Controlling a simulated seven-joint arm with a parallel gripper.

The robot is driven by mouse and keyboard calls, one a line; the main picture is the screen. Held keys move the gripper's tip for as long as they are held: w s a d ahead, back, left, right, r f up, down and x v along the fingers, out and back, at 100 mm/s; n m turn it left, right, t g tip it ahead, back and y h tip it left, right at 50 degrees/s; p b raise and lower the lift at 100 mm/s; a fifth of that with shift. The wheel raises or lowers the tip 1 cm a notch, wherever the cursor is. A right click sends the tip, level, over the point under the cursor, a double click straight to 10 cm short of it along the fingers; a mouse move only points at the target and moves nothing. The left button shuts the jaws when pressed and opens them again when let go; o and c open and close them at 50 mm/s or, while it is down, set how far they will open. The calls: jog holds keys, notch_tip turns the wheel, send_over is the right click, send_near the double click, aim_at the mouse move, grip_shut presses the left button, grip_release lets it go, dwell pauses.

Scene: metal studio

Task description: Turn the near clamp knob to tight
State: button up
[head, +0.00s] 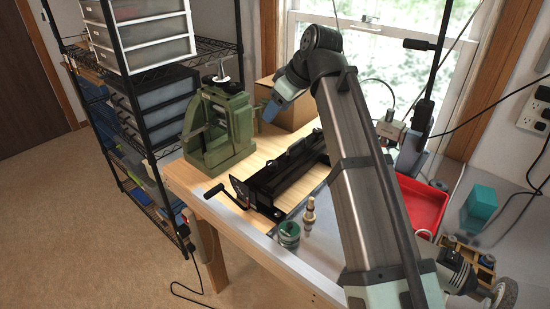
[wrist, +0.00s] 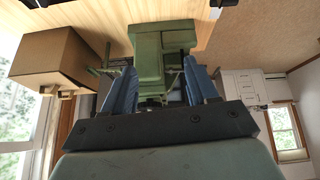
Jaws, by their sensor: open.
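A green clamp-like fixture (head: 215,130) stands on the wooden bench's left part, with a grey metal piece (head: 220,74) on top. My gripper (head: 269,110) is just right of the fixture, its blue fingers pointing toward it. In the wrist view, my gripper (wrist: 158,78) is open, with a blue finger on each side and the green fixture (wrist: 162,42) beyond and between them. A thin green bracket-like part shows by the left finger. I cannot make out the near clamp knob or its setting; the fingers and gripper body hide the lower part of the fixture.
A cardboard box (head: 290,108) stands behind my gripper. A black slide device with a crank (head: 212,191) lies in front. A green jar (head: 289,235) and brass part (head: 309,215) stand near the front edge. A red tray (head: 420,205) is at right, a wire shelf (head: 130,90) at left.

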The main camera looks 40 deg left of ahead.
jog(key=s+d+n+g+h, duration=0.2)
jog(key=d+n, duration=0.1)
jog(key=d, duration=0.4)
send_near(272, 163)
jog(key=shift+n, duration=0.3)
jog(key=x, duration=0.8)
jog(key=shift+c, duration=0.2)
jog(key=c, duration=1)
